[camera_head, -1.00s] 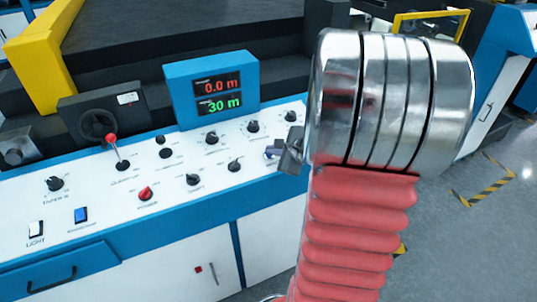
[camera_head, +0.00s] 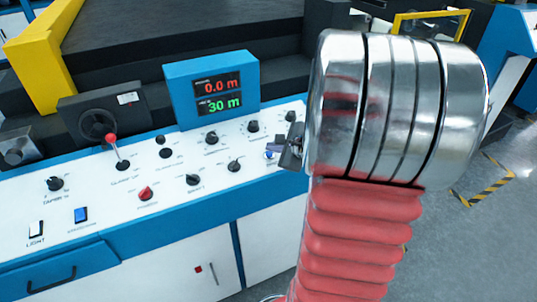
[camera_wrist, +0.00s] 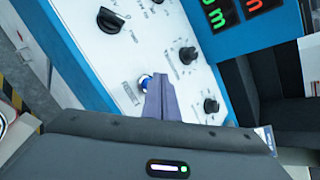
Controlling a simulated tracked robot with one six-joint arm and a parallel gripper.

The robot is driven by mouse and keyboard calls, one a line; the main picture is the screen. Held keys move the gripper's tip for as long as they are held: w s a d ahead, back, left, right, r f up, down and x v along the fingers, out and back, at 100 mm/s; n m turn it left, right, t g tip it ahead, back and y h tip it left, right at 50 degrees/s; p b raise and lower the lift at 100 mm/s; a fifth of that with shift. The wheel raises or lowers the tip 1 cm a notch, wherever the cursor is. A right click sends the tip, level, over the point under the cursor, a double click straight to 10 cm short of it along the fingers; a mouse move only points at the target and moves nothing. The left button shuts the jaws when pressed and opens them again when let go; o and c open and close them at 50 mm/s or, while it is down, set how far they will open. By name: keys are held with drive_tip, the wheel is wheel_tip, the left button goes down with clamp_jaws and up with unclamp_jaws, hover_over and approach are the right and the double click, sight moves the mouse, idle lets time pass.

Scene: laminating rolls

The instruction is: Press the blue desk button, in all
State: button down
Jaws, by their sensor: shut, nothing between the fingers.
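A small round blue button (camera_wrist: 145,83) sits on the white control panel in the wrist view, partly covered by my shut fingers. In the head view the blue button (camera_head: 269,155) shows near the panel's right end, just left of my gripper (camera_head: 281,155). My gripper (camera_wrist: 161,82) is shut and empty, with its tips right beside the button in the wrist view. I cannot tell whether the tips touch it. A blue rocker switch (camera_head: 81,215) stands at the panel's left, next to a white light switch (camera_head: 36,229).
Several black knobs (camera_head: 234,166), a red knob (camera_head: 145,193) and a red-topped lever (camera_head: 111,139) stand on the panel. A blue display box (camera_head: 211,88) reads 0.0 m and 30 m. Open floor (camera_head: 490,230) lies at the right.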

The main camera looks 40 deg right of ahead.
drive_tip(key=r, duration=0.5)
drive_tip(key=shift+s+a, duration=0.1)
drive_tip(key=shift+s, duration=0.3)
drive_tip(key=shift+a, duration=0.1)
idle(0.8)
